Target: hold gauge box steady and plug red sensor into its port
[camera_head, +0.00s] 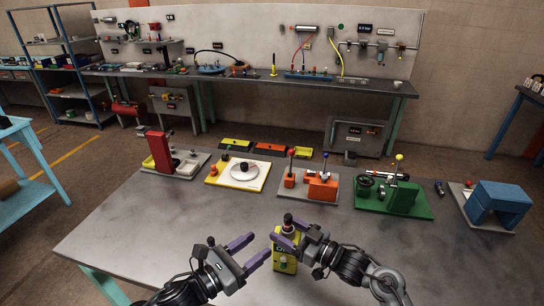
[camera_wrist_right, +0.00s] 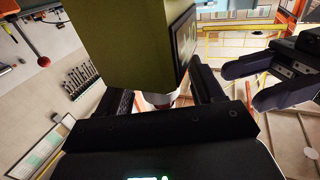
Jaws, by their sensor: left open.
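The yellow gauge box (camera_head: 284,262) stands upright at the table's front edge. In the right wrist view it is the large olive block (camera_wrist_right: 122,45) with a dark display on its side.
A row of fixtures lies across the table's far side: a red stand (camera_head: 159,150), a white dial plate (camera_head: 240,172), an orange block (camera_head: 322,187), a green fixture (camera_head: 403,198) and a blue arch (camera_head: 498,201). The table (camera_head: 160,225) is clear left and right of my grippers.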

